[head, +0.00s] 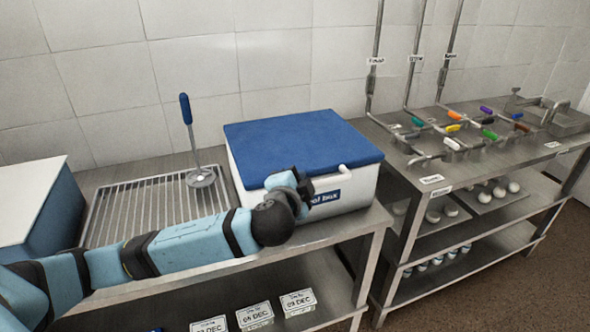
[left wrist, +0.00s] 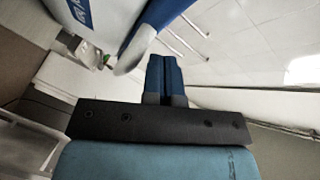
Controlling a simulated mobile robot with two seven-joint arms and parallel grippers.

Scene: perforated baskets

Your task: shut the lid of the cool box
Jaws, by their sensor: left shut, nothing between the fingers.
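The cool box (head: 345,190) is a white box on the left steel counter, with a label on its front partly hidden by my left gripper. Its blue lid (head: 290,142) lies over the top, looking flat; I see no clear gap under it. A white handle (head: 346,169) shows at the front right corner. My left gripper (head: 301,184) is shut and empty in front of the box's front wall, just below the lid's front edge. In the left wrist view the shut fingers (left wrist: 165,78) are close to the blue lid (left wrist: 160,12) and the white handle (left wrist: 136,52); contact is unclear.
A wire rack (head: 140,207) with a blue-handled utensil (head: 187,112) is left of the box. A blue box with a white top (head: 30,195) stands farther left. Right is another steel counter with coloured-handled tools (head: 455,128). Dated labelled tubs (head: 255,315) sit below.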

